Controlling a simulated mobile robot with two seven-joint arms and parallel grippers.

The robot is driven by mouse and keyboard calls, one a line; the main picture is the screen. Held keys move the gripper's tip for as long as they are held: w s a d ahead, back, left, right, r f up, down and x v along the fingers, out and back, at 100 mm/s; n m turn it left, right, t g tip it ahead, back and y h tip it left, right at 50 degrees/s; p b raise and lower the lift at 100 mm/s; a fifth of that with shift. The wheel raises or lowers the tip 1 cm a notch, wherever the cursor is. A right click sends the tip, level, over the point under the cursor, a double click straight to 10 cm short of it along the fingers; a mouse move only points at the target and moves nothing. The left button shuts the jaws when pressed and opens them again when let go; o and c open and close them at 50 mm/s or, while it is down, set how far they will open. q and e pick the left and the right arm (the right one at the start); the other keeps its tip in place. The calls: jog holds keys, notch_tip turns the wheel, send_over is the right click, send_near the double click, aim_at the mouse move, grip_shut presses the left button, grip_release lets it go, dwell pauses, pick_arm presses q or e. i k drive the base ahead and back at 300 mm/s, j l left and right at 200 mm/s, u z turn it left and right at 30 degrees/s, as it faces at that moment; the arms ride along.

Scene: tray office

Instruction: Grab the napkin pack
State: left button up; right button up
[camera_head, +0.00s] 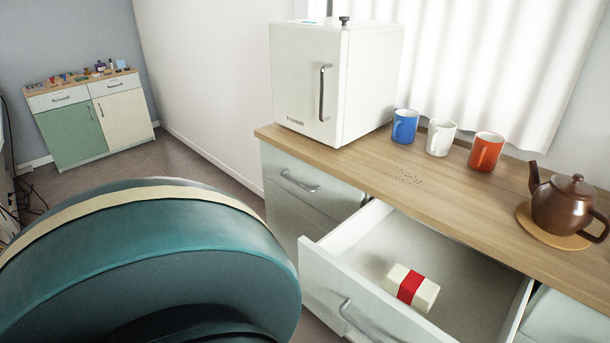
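The napkin pack (411,288) is a small cream-white block with a red band around its middle. It lies in the open drawer (345,297) of the wooden-topped cabinet, on the drawer floor near the front panel. Nothing covers it. Neither of my grippers is in view.
On the countertop (405,183) stand a white mini fridge (300,85), a blue mug (405,126), a white mug (440,137), an orange mug (486,151) and a brown teapot (564,205). A large teal rounded shape, unclear whether mine, fills the lower left.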

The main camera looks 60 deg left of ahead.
aim_at(407, 285)
jog(key=k+j, duration=0.1)
jog(key=k, duration=0.4)
jog(key=k+j, duration=0.15)
jog(key=k, duration=0.35)
